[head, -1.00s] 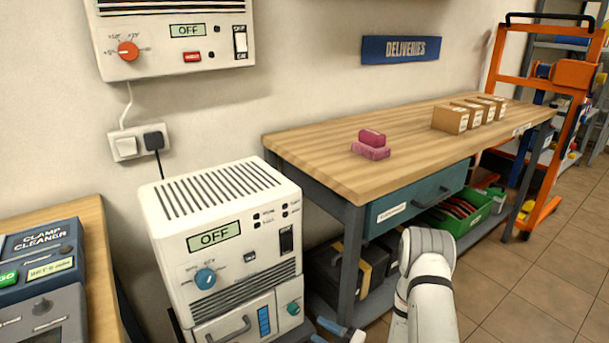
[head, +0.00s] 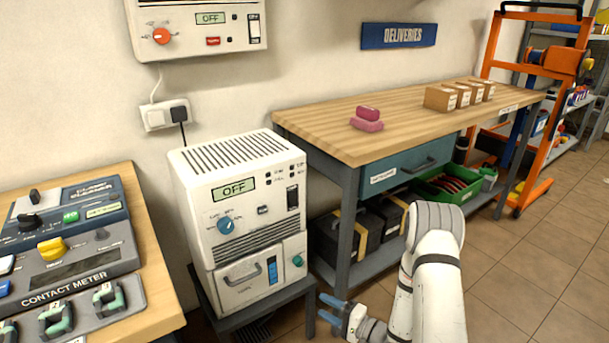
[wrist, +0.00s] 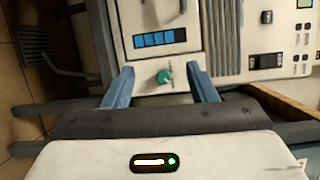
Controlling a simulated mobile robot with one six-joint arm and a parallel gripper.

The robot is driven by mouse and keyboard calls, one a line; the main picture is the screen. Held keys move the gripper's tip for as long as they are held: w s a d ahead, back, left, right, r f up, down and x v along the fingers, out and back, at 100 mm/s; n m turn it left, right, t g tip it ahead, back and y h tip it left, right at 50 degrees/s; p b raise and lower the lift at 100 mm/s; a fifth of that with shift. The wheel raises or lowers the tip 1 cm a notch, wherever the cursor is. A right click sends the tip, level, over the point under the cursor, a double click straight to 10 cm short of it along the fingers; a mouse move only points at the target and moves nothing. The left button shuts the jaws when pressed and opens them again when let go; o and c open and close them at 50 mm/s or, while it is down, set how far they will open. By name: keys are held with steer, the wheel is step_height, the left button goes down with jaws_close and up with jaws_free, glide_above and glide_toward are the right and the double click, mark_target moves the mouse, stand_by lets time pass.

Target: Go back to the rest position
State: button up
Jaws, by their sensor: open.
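My gripper (head: 338,314) is low in front of the white machine with the OFF display (head: 240,200), close to the right end of its stand. In the wrist view my gripper (wrist: 164,84) shows two blue fingers spread apart with nothing between them. Beyond the fingers is the front of the white machine, with its green knob (wrist: 165,76) and blue panel (wrist: 160,38). The fingers look apart from the machine, though the exact gap cannot be told. My white arm comes up from the bottom of the head view.
A table with a contact meter (head: 75,262) is at the left. Tiled floor (head: 540,270) is free at the right.

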steer(key=w+d+r+n+h+p, duration=0.2)
steer(key=w+d+r+h+p, duration=0.15)
steer(key=r, duration=0.45)
steer(key=w+d+r+n+h+p, duration=0.2)
steer(key=w+r+h+p, duration=0.15)
steer(key=r, duration=0.45)
steer(key=s+d+r+n+g+h+p, duration=0.1)
steer(key=s+d+r+h+p, duration=0.15)
steer(key=r, duration=0.55)
steer(key=s+d+r+h+p, duration=0.1)
steer(key=d+r+h+p, duration=0.25)
steer(key=r, duration=0.45)
steer(key=s+r+n+g+h+p, duration=0.1)
steer(key=s+r+g+h+p, duration=0.2)
steer(key=s+r+p, duration=0.7)
steer(key=s+a+r+n+g+y, duration=0.1)
steer(key=s+r+g, duration=0.1)
steer(key=s+r, duration=0.4)
steer(key=s+a+r+n+g+p, duration=0.1)
steer(key=s+r, duration=0.4)
steer(key=s, duration=0.6)
steer(key=shift+a+r+g+y+p, duration=0.3)
steer(key=shift+a+r+g+y, duration=0.1)
steer(key=shift+a, duration=0.1)
